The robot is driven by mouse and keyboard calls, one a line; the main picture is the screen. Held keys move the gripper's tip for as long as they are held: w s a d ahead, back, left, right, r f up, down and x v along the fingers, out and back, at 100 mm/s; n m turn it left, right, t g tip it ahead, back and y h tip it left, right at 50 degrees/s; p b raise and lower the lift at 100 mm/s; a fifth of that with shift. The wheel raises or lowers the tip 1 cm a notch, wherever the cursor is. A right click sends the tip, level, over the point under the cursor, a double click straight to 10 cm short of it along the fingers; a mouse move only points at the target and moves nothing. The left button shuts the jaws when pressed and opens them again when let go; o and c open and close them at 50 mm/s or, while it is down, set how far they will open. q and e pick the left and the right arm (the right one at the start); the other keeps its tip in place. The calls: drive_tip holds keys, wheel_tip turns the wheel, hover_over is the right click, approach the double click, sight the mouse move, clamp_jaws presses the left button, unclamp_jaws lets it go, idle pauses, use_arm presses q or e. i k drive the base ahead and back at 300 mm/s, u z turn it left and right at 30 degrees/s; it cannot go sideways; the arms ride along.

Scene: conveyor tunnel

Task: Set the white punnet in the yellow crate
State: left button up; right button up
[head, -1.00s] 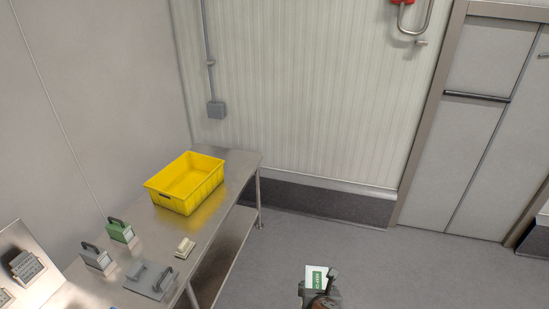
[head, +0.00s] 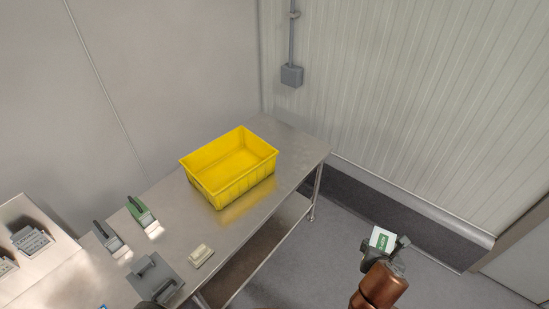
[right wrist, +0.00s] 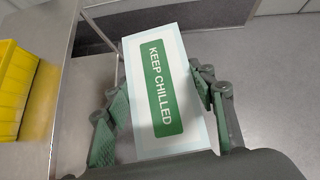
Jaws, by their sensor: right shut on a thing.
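The white punnet (head: 381,239) is held in my right gripper (head: 390,252) over the floor, right of the steel table. In the right wrist view the punnet (right wrist: 160,90) shows a green "KEEP CHILLED" label, with the gripper's fingers (right wrist: 160,110) on both its sides. The yellow crate (head: 232,190) stands upright on the table, open at the top, and its visible inside looks empty. In the right wrist view the crate (right wrist: 14,95) shows at the left edge, apart from the punnet. My left gripper is not in view.
The steel table (head: 290,150) has a raised edge-free front by the crate. Nearer on it are a small cream block (head: 200,255), a green handled item (head: 141,213), a grey handled item (head: 110,241) and a grey plate with a handle (head: 150,270). A ribbed wall stands behind.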

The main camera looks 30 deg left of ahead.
sight(236, 173)
drive_tip(key=i, duration=2.85)
drive_tip(key=u, duration=4.35)
drive_tip(key=i, duration=0.5)
drive_tip(key=u, duration=0.05)
